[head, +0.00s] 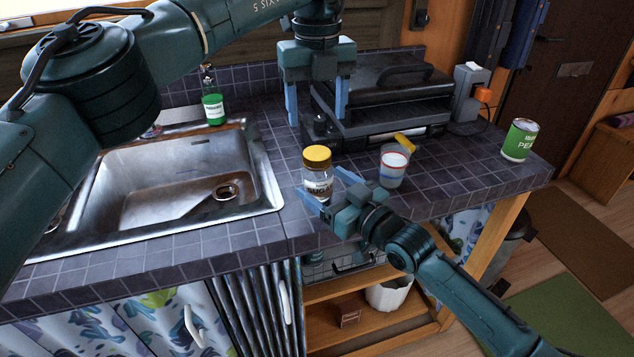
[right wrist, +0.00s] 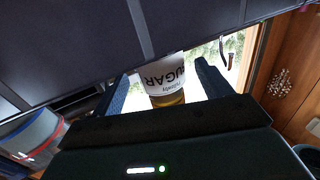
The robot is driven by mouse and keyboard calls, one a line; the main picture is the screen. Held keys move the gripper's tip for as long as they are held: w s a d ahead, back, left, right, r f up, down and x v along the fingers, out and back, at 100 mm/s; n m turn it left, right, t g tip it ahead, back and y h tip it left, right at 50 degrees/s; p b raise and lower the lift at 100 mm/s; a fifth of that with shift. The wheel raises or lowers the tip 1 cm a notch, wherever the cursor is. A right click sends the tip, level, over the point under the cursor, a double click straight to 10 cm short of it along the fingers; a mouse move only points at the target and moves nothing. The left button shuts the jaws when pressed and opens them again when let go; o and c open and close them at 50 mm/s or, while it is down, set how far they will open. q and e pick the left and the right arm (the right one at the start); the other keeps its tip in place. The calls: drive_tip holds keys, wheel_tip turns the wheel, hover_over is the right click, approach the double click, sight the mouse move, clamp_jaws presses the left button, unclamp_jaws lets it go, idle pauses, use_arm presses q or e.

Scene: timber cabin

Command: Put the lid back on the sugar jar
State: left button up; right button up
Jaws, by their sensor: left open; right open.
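The sugar jar (head: 318,183) stands upright on the tiled counter, right of the sink. A yellow lid (head: 317,154) is on top of it and looks level; I cannot tell whether it is fully seated. My left gripper (head: 316,112) is open and empty, pointing down, above and behind the jar in the head view. My right gripper (head: 329,188) is open, low at the jar's front right, with its fingertips to either side of the jar. In the right wrist view the jar (right wrist: 165,78) appears upside down between the open fingers.
A cup with a red rim (head: 392,168) and a yellow piece on it stands just right of the jar. A black grill (head: 385,95) is behind, a green can (head: 519,140) far right, a green bottle (head: 213,105) behind the sink (head: 160,180). The counter's front edge is close.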

sight(317, 153)
drive_tip(key=shift+x, duration=1.6)
drive_tip(key=shift+c, duration=0.4)
drive_tip(key=c, duration=1.5)
clamp_jaws()
use_arm(q)
drive_tip(key=n, duration=0.4)
drive_tip(key=shift+n, duration=0.3)
drive_tip(key=shift+f, duration=0.1)
drive_tip(key=shift+f, duration=3.9)
drive_tip(key=shift+c, duration=0.2)
